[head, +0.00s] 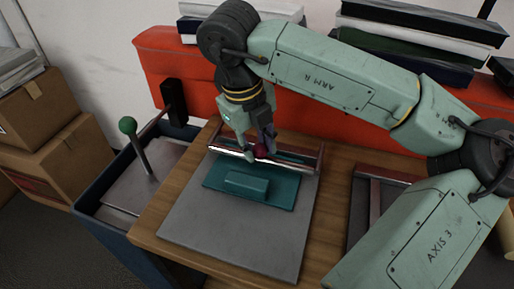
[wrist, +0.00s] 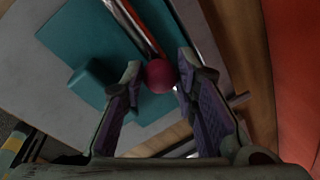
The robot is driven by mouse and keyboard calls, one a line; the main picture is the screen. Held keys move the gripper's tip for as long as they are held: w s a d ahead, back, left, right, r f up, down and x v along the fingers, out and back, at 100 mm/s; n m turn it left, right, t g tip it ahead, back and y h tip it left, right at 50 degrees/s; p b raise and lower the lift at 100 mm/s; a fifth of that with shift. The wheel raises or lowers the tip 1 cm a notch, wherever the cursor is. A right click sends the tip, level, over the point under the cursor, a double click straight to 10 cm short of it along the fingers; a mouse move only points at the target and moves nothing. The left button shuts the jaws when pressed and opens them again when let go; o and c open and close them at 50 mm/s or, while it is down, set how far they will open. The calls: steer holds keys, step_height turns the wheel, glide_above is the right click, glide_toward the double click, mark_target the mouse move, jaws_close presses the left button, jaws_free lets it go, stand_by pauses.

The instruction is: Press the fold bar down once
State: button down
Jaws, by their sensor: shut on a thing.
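The fold bar (head: 228,151) is a shiny metal bar lying across the far part of a grey plate (head: 190,222) on a wooden table. In the wrist view the bar (wrist: 138,26) runs down to a dark red round knob (wrist: 160,76). The knob (head: 262,150) also shows in the head view, partly covered by my fingers. My gripper (head: 257,153) is shut on the knob, from above; in the wrist view my gripper (wrist: 157,84) has a fingertip on each side of it. A teal pad with a raised block (head: 246,185) lies on the near side of the bar.
A dark blue bin (head: 100,215) with a green-knobbed lever (head: 128,126) stands left of the table. A second grey plate with a metal bar (head: 366,200) lies to the right, partly behind my arm. A red-orange panel (head: 160,60) stands behind. Cardboard boxes (head: 45,130) are at far left.

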steer(key=shift+w+r, duration=0.2)
steer(key=shift+r, duration=0.15)
steer(key=c, duration=1.3)
jaws_free()
steer(key=shift+f, duration=0.1)
steer(key=r, duration=0.4)
steer(key=s+a+r, duration=0.1)
steer(key=r, duration=0.6)
steer(key=shift+s+a+r, duration=0.25)
steer(key=shift+a+r, duration=0.15)
